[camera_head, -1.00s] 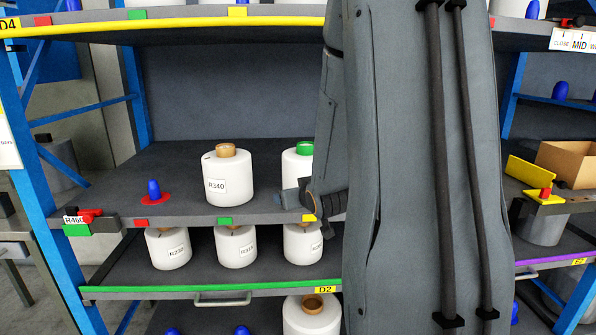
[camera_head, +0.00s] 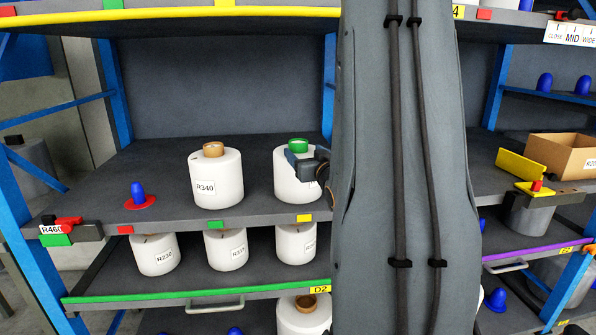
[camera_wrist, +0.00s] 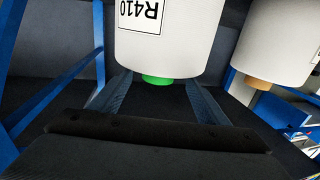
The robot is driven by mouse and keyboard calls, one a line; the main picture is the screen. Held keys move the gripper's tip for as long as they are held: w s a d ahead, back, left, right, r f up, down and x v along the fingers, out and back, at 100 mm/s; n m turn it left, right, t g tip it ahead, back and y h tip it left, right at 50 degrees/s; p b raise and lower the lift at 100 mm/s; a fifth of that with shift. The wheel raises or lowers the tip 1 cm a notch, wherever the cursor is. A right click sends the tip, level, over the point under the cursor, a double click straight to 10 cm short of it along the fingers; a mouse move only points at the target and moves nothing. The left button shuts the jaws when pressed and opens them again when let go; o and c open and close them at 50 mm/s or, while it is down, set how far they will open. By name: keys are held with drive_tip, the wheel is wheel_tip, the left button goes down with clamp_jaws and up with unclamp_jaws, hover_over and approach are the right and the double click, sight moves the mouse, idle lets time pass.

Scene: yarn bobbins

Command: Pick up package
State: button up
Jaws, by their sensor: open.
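A white yarn package with a green core top (camera_head: 291,175) stands upright on the middle shelf, partly hidden by my gripper and arm. In the wrist view it appears upside down, with the label R410 (camera_wrist: 140,14) and its green core end. My gripper (camera_head: 308,163) is at the front right of this package in the head view. In the wrist view my gripper (camera_wrist: 160,92) is open, its two fingers apart and pointing toward the package, with nothing held between them. Whether a finger touches it I cannot tell.
Package R340 (camera_head: 216,180), with a brown core, stands to the left on the same shelf (camera_head: 170,212). A blue cone on a red disc (camera_head: 138,196) is farther left. Several packages stand on the shelf below. The yellow-edged shelf (camera_head: 160,22) is above.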

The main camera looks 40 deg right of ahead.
sight(301, 147)
drive_tip(key=p+x, duration=0.2)
drive_tip(key=x, duration=0.3)
drive_tip(key=shift+d+r, duration=0.1)
drive_tip(key=shift+r, duration=0.05)
clamp_jaws()
drive_tip(key=shift+r, duration=0.15)
